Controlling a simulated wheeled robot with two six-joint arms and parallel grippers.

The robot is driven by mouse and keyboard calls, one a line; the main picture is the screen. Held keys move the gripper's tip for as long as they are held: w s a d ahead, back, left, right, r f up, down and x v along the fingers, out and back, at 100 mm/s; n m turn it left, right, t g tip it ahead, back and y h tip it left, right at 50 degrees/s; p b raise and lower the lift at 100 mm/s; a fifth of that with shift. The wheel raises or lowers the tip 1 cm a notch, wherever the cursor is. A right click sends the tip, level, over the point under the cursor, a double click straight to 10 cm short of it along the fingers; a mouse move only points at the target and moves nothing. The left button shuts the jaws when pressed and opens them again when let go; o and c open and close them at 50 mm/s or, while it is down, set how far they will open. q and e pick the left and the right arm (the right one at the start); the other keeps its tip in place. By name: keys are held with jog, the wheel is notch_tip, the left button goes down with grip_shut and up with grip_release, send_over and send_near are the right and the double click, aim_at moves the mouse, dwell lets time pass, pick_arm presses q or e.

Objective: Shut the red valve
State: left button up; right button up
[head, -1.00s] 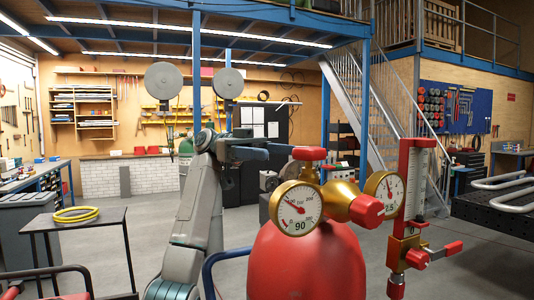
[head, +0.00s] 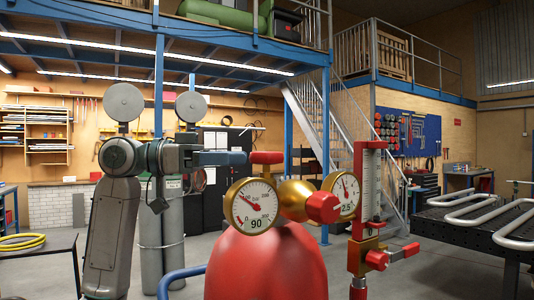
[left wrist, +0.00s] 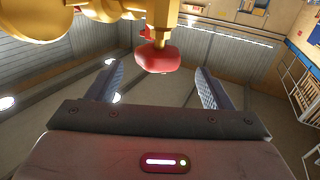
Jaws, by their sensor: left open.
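The red valve (head: 266,157) is a small knob on top of the red gas cylinder (head: 265,265), above a brass body with dial gauges. My left gripper (head: 240,158) comes in from the left at the knob's height, with its fingertips right beside it. In the left wrist view the red valve (left wrist: 158,58) sits on a brass stem, between and slightly beyond the two spread fingertips. The left gripper (left wrist: 157,72) is open and holds nothing. I cannot tell whether a finger touches the knob. My right gripper is not in view.
A pressure gauge (head: 251,206) and a red regulator knob (head: 323,207) sit just below the valve. A flowmeter (head: 371,190) with a red lever stands to the right. A dark bench (head: 460,230) with bent pipes is at the right. A table (head: 45,262) with a yellow coil is at the left.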

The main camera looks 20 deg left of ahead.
aim_at(268, 157)
pick_arm(q)
jog(key=p+x, duration=0.2)
jog(key=x, duration=0.3)
jog(key=shift+d+r, duration=0.15)
jog(key=shift+d, duration=0.3)
jog(key=shift+w+d, duration=0.3)
jog(key=shift+d, duration=0.1)
jog(key=c, duration=0.9)
jog(key=shift+c, duration=0.4)
